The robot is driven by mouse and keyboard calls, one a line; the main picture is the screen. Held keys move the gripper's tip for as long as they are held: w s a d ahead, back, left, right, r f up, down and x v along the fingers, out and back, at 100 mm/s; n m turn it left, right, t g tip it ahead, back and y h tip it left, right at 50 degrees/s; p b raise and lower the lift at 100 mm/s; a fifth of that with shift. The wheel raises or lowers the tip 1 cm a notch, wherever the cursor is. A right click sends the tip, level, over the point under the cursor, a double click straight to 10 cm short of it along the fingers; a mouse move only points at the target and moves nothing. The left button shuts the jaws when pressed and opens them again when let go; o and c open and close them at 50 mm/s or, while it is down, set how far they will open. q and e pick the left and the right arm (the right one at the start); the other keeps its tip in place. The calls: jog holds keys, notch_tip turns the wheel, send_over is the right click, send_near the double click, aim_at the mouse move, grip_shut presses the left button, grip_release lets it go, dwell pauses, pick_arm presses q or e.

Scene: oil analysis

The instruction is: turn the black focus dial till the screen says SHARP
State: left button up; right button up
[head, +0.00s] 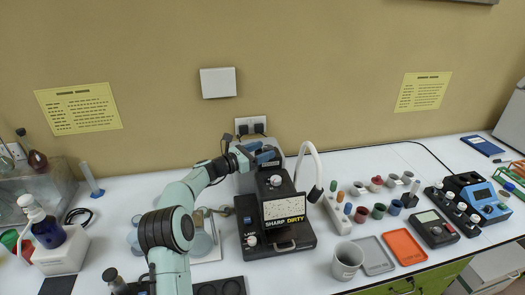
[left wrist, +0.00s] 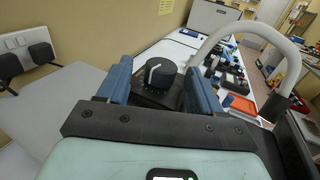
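The black scope (head: 283,243) stands on the white bench, its screen (head: 284,208) facing me. The screen shows a pale speckled picture, with the words SHARP and DIRTY beneath. A dark dial with a light mark (head: 276,181) sits on top; a smaller knob (head: 251,240) is low on the front left. My left gripper (head: 265,153) is behind and above the top dial. In the left wrist view a black dial with a white pointer (left wrist: 160,73) shows between the blue fingers, a gap on each side. The left gripper is open and empty. My right gripper is out of view.
A white curved lamp (head: 316,165) arches close right of the scope. A grey cup (head: 347,260), a grey tray (head: 373,256) and an orange tray (head: 404,247) lie further right. Wall sockets (head: 250,125) with black plugs are behind the gripper. Glassware stands close left.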

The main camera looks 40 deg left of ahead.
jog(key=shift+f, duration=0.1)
pick_arm(q)
jog(key=shift+s+a+f, duration=0.1)
jog(key=shift+s, duration=0.25)
jog(key=b+v, duration=0.4)
jog(key=v, duration=0.8)
jog(key=shift+s+r, duration=0.2)
jog(key=shift+s, duration=0.2)
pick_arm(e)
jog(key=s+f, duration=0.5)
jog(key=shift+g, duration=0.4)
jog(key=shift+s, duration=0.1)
